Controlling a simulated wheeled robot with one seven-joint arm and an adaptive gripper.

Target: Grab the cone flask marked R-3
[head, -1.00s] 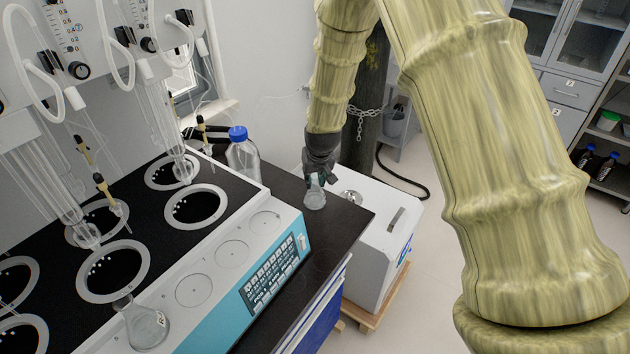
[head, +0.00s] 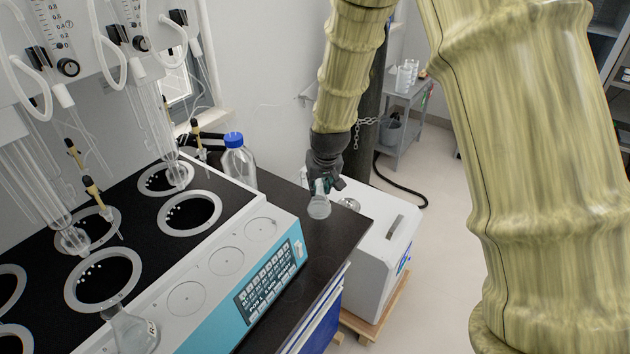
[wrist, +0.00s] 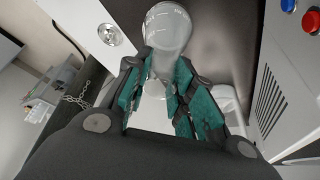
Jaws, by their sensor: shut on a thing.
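My gripper (head: 322,185) is shut on the neck of a clear glass cone flask (head: 319,208), over the dark bench top near its far right end. In the wrist view, the teal finger pads (wrist: 165,95) close on the neck, and the flask's rounded clear body (wrist: 168,28) shows beyond them. I cannot read a mark on this flask, nor tell whether its base touches the bench. Another clear cone flask (head: 133,332) stands at the lower left, on the distiller's front, with a label starting with R; the rest is too small to read.
The distiller (head: 230,262), with ring openings and glass tubes, fills the left. A white machine (head: 375,250) stands right of the bench (head: 335,235), with open floor beyond. A grey cart (head: 402,95) stands at the back.

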